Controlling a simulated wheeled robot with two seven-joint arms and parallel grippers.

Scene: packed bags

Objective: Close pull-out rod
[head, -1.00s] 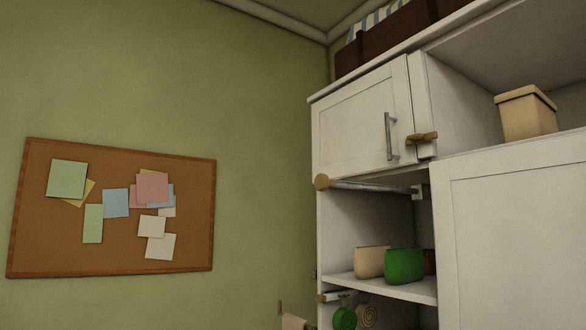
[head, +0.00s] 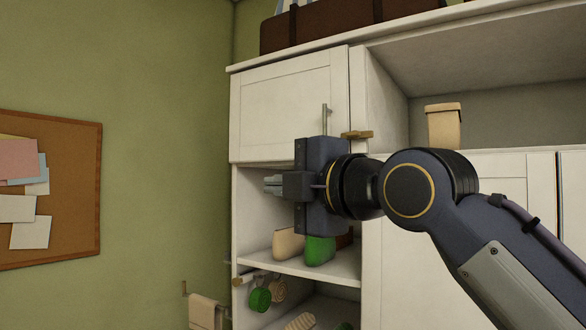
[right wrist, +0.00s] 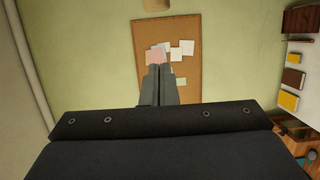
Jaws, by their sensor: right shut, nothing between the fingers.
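My right gripper (head: 268,185) is shut and empty, its fingers pointing left across the open upper compartment of the white cabinet (head: 296,113). In the right wrist view its closed fingers (right wrist: 158,72) point toward the cork board. The upper pull-out rod and its round wooden knob do not show now; my gripper and wrist cover much of that compartment's top. A lower rod with a wooden knob (head: 237,282) shows at the left edge of the shelf below. My left gripper is not in view.
A cabinet door with a metal handle (head: 324,118) is just above my gripper. Beige (head: 287,244) and green (head: 319,250) bags stand on the shelf below it. A cork board (head: 60,200) is on the left wall.

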